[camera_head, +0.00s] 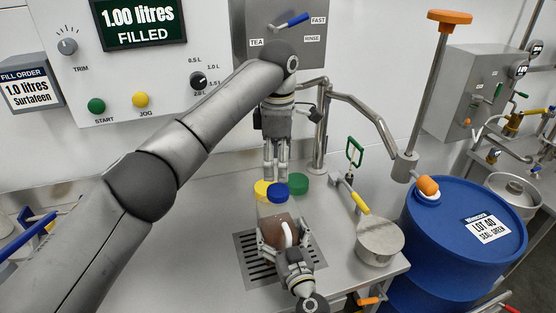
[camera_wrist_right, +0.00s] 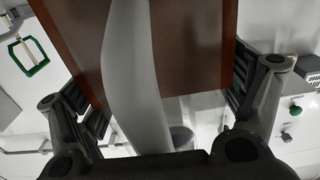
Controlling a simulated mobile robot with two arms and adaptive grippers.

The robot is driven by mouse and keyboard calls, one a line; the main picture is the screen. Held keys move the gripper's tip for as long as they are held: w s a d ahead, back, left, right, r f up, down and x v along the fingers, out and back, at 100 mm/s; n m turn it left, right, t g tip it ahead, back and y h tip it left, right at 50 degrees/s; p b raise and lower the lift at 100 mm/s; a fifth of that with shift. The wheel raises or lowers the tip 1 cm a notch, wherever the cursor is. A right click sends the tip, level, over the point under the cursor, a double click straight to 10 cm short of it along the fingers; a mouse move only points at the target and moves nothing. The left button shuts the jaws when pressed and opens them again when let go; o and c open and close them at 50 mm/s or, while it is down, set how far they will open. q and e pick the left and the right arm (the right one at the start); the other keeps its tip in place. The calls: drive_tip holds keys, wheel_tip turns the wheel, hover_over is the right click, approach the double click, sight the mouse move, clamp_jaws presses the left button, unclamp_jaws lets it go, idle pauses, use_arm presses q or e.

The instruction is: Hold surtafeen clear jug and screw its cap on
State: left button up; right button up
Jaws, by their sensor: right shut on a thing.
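The clear jug (camera_head: 277,222) with reddish-brown liquid stands over the drain grate on the counter. My right gripper (camera_head: 284,243) is shut on it from the front. In the right wrist view, the jug's brown body (camera_wrist_right: 195,45) and pale handle (camera_wrist_right: 140,80) fill the space between the fingers.
A yellow cap (camera_head: 262,188) and a green cap (camera_head: 298,183) lie behind the jug. A steel pan (camera_head: 380,239) with a yellow handle is to the right, near a blue drum (camera_head: 455,240). A pipe (camera_head: 365,110) arches behind. The drain grate (camera_head: 247,262) surrounds the jug's base.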

sight(278, 190)
idle(0.4)
use_arm(q)
drive_tip(key=shift+f, duration=4.05)
